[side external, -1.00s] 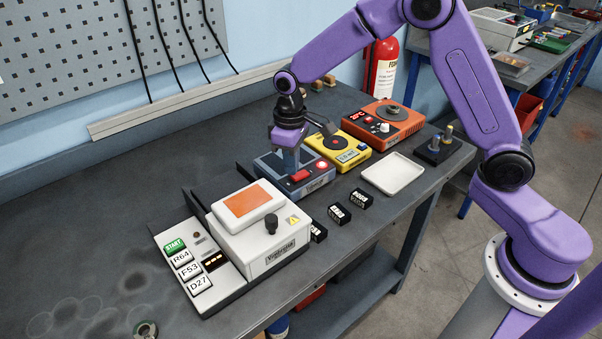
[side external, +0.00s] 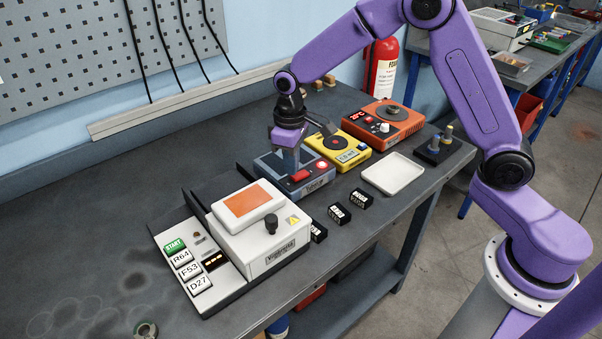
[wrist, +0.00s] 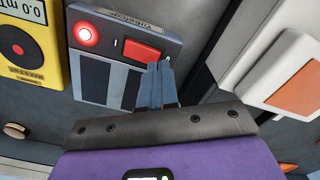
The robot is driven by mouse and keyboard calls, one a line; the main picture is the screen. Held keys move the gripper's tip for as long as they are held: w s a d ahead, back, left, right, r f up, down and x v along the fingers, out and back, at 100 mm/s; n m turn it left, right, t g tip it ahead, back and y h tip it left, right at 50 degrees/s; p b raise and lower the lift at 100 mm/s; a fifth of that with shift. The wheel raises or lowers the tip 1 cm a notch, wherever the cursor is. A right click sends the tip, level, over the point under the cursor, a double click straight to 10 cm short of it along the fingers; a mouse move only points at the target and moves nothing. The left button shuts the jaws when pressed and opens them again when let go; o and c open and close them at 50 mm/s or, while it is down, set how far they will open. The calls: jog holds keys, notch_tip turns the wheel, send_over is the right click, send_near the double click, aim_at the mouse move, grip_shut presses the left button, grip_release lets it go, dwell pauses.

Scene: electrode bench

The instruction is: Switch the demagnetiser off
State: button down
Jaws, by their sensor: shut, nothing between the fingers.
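The demagnetiser appears to be the blue-grey box (side external: 318,185) with a striped top in the middle of the bench; its nameplate is too small to read. It has a red rocker switch (wrist: 137,50) with an "I" mark at its left end in the wrist view. A round red lamp (wrist: 87,34) beside the switch glows. My gripper (wrist: 160,66) is shut and empty, with its fingertips at the right end of the rocker. I cannot tell whether they touch it. The fingertips partly hide that end. In the side view my gripper (side external: 293,168) points down over the box.
A yellow meter (side external: 345,153) and an orange heater-like unit (side external: 395,130) stand beyond the box. A white machine (side external: 262,232) with an orange panel stands nearer. A white tray (side external: 393,174) and several small black blocks (side external: 338,214) lie along the front edge.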

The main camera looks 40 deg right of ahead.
jog(key=shift+f, duration=1)
dwell(0.6)
jog(key=shift+r, duration=2.95)
jog(key=s+d+r+n, duration=0.1)
jog(key=s+r+n, duration=0.1)
jog(key=s, duration=0.7)
jog(key=s+r+n, duration=0.2)
jog(key=s+r, duration=0.1)
jog(key=s, duration=0.6)
jog(key=s+d+n, duration=0.1)
jog(key=s+d, duration=0.2)
jog(key=s, duration=0.4)
jog(key=s+d+n, duration=0.1)
jog(key=s+d, duration=0.3)
jog(key=s, duration=0.3)
jog(key=shift+s+d+f+n, duration=0.2)
jog(key=shift+d+f+n, duration=0.1)
